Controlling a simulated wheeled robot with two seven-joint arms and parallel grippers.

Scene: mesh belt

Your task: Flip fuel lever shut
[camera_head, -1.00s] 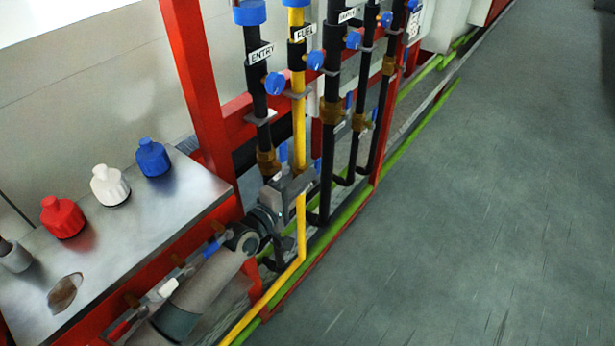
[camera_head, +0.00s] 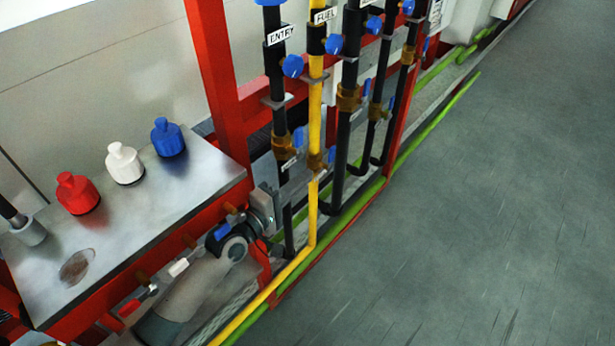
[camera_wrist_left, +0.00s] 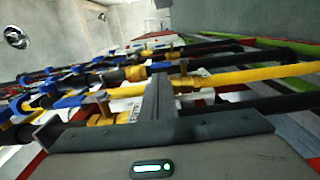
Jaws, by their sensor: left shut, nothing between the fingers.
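The yellow fuel pipe (camera_head: 314,110), with its FUEL label (camera_head: 325,15), runs down beside the black entry pipe. Its brass valve (camera_head: 315,161) has a small blue lever (camera_head: 331,155) beside the pipe; the lever looks roughly upright, but its exact angle is hard to tell. My left gripper (camera_head: 266,208) is shut and empty, below and left of that valve and apart from it. In the left wrist view its closed fingers (camera_wrist_left: 158,95) stand in front of the pipes, and the yellow pipe (camera_wrist_left: 250,75) runs off to the right. My right gripper is not in view.
The entry pipe's brass valve (camera_head: 283,147) and blue lever (camera_head: 298,137) are close on the left. Black pipes (camera_head: 347,130) stand to the right. A metal bench (camera_head: 130,235) holds red, white and blue knobs. The grey floor (camera_head: 480,200) on the right is clear.

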